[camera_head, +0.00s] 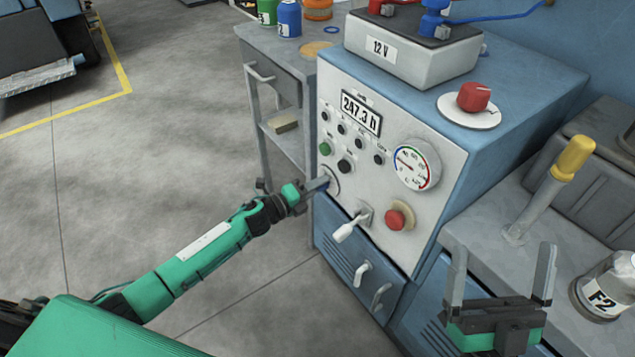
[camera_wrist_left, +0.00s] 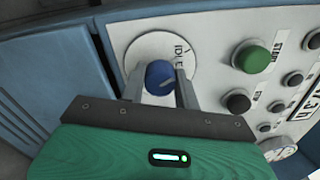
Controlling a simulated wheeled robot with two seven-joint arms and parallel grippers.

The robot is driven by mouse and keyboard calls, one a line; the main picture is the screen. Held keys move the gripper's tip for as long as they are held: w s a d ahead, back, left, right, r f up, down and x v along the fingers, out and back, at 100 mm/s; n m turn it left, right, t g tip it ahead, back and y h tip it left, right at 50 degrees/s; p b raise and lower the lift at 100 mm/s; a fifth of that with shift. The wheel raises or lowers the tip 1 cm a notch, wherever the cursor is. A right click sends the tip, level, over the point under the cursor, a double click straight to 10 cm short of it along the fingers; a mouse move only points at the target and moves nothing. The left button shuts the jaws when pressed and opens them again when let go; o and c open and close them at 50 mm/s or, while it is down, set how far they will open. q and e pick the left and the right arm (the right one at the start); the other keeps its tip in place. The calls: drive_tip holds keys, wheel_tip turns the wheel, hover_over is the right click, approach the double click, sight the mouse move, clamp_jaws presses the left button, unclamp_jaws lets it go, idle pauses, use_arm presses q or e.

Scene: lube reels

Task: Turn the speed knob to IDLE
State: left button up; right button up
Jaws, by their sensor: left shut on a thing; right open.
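The speed knob is a blue knob (camera_wrist_left: 159,77) on a round white dial (camera_wrist_left: 150,48) on the control panel. The dial's IDLE label (camera_wrist_left: 182,52) shows to the right of the knob in the left wrist view. I cannot tell clearly where the knob points. My left gripper (camera_head: 322,184) is shut on the blue knob, one finger on each side of it. In the head view the gripper mostly covers the knob, and only part of the dial (camera_head: 333,180) shows. My right gripper (camera_head: 503,280) is open and empty at the lower right.
The panel also carries a green button (camera_head: 325,149), a gauge (camera_head: 415,164), a white-handled lever (camera_head: 350,228) and a red button (camera_head: 396,217). A red knob (camera_head: 473,97) sits on top of the cabinet. A yellow-handled tool (camera_head: 573,157) and a jar (camera_head: 602,290) stand near my right gripper.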

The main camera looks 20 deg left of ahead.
use_arm(q)
drive_tip(key=shift+n, duration=0.3)
use_arm(e)
drive_tip(key=shift+w+a+f+g, duration=0.3)
drive_tip(key=shift+w+f+g, duration=0.15)
drive_tip(key=shift+f+g, duration=0.25)
use_arm(q)
drive_tip(key=o, duration=1)
drive_tip(key=shift+c, duration=0.2)
drive_tip(key=p+v, duration=0.2)
drive_tip(key=v, duration=1.2)
use_arm(e)
wheel_tip(320, 180, down, 7)
drive_tip(key=w+a+g, duration=0.1)
drive_tip(key=a+g, duration=0.1)
drive_tip(key=g, duration=0.2)
drive_tip(key=shift+w+a+g+h, duration=0.25)
drive_tip(key=shift+w+g+h, duration=0.05)
drive_tip(key=shift+w+h, duration=0.1)
drive_tip(key=shift+s+f, duration=0.1)
drive_tip(key=shift+s, duration=0.05)
